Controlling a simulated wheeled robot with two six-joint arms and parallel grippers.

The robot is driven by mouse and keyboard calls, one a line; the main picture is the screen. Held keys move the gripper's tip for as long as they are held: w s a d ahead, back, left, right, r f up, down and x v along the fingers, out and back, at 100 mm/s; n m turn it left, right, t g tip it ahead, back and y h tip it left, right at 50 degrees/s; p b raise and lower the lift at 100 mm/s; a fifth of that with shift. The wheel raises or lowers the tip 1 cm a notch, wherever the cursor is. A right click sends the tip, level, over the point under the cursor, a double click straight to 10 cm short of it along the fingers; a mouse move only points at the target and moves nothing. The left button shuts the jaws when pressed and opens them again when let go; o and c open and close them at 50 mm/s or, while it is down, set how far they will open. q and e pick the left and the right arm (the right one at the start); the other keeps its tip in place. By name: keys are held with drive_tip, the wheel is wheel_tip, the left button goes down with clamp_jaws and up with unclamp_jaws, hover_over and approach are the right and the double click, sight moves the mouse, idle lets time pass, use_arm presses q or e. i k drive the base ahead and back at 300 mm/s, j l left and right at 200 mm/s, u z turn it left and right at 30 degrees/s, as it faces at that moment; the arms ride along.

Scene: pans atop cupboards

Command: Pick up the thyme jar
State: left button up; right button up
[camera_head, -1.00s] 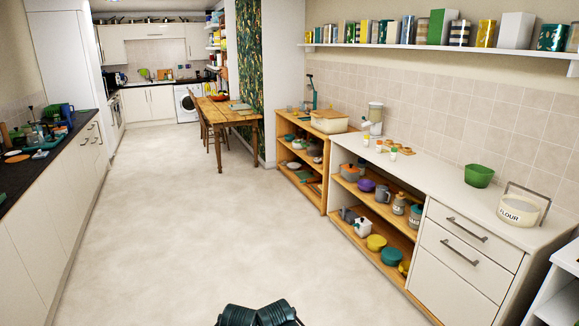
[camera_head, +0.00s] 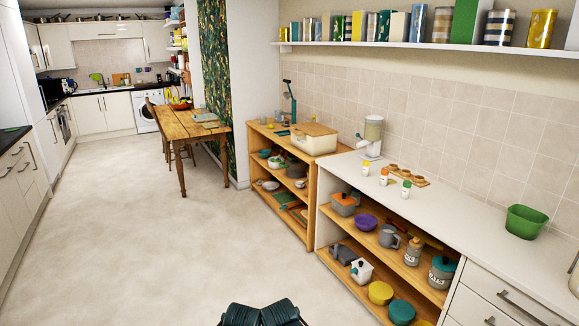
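Several small white spice jars stand upright on the white counter (camera_head: 450,215) at the right. One has a yellow cap (camera_head: 365,170), one an orange cap (camera_head: 383,177) and one a green cap (camera_head: 406,189). Their labels are too small to read, so I cannot tell which is the thyme jar. Dark parts of my arms show at the bottom centre, far from the jars. Neither gripper's fingers are in view.
A wooden rack (camera_head: 411,173) with round items lies behind the jars. A dispenser (camera_head: 373,137) stands to their left and a green bowl (camera_head: 525,221) to their right. Open shelves with pots are below the counter. The floor (camera_head: 150,255) in front is clear.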

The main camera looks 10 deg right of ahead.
sight(407, 183)
drive_tip(key=i+z, duration=0.2)
drive_tip(key=i, duration=0.3)
drive_tip(key=i+j+z, duration=0.2)
drive_tip(key=i, duration=0.25)
drive_tip(key=i+j+z, duration=0.2)
drive_tip(key=i, duration=0.25)
drive_tip(key=i+j+z, duration=0.25)
drive_tip(key=i+z, duration=0.15)
drive_tip(key=i+j+z, duration=0.65)
drive_tip(key=j+z, duration=0.2)
drive_tip(key=i+j+z, duration=0.2)
drive_tip(key=j+z, duration=0.2)
drive_tip(key=j, duration=0.15)
